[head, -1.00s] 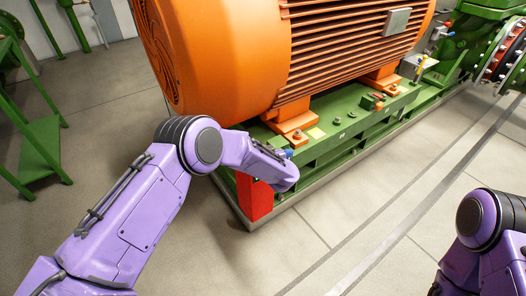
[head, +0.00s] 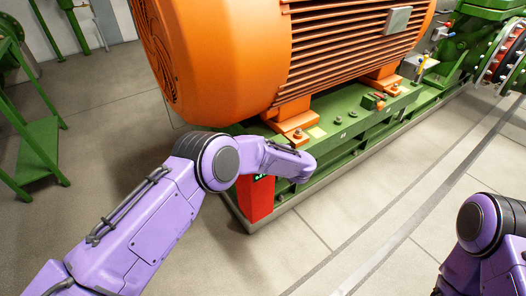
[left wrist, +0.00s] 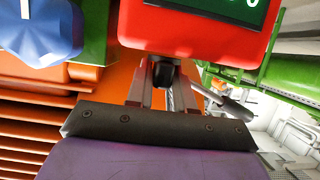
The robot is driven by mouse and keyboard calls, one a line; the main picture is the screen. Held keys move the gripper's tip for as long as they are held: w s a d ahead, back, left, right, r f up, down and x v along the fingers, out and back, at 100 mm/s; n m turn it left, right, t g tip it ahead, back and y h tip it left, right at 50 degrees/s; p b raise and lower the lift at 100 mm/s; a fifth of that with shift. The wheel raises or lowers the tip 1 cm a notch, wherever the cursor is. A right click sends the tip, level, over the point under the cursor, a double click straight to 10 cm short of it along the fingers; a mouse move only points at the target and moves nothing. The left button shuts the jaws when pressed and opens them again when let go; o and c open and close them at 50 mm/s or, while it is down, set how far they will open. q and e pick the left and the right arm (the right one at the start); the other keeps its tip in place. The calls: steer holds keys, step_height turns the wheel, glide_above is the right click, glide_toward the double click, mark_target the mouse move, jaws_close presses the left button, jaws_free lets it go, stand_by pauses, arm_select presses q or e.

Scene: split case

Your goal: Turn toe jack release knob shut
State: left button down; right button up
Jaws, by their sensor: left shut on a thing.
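The red toe jack (head: 256,203) stands at the near left corner of the green base frame, and its red body with a dark display also fills the top of the left wrist view (left wrist: 195,38). Just below that body, a small black knob (left wrist: 163,73) sits between the fingers of my left gripper (left wrist: 165,84), which is shut on it. In the head view my left wrist covers this spot, so the fingers and knob are hidden there. A large blue knob (left wrist: 42,28) is beside the jack at the upper left of the wrist view. My right gripper is out of view.
The orange motor (head: 210,60) rises right behind the jack on the green base frame (head: 345,150). A dark-gripped lever (left wrist: 228,103) sticks out beside my left fingers. A green stand (head: 40,150) is at the far left. The floor in front is clear.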

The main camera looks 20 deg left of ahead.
arm_select(q)
steer(key=c, duration=1.1)
jaws_free()
steer(key=p+v, duration=0.1)
steer(key=v, duration=0.9)
steer(key=shift+s+d, duration=0.2)
